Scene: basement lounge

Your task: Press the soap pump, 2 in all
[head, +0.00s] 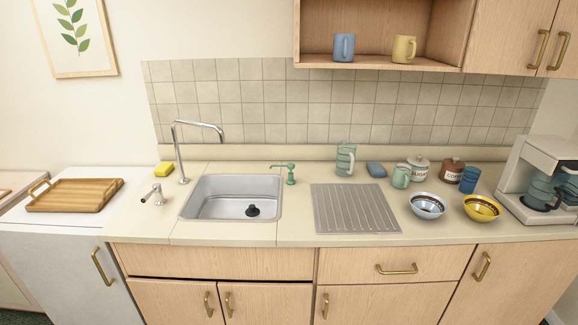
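A green pump-style dispenser (291,175) stands upright on the counter behind the sink's right corner, its thin spout pointing left. It looks like the soap pump. A small chrome fitting with a short side arm (158,195) stands at the sink's left; I cannot tell if it is a tap lever or another dispenser. Nothing touches either one. Neither of my grippers is in view.
The steel sink (205,213) holds a black plug, with a tall chrome faucet (179,150) behind. A ribbed drainboard (355,208), bowls (427,206), mugs and canisters fill the right. A wooden tray (75,203) lies left. An open shelf (375,61) overhangs the counter.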

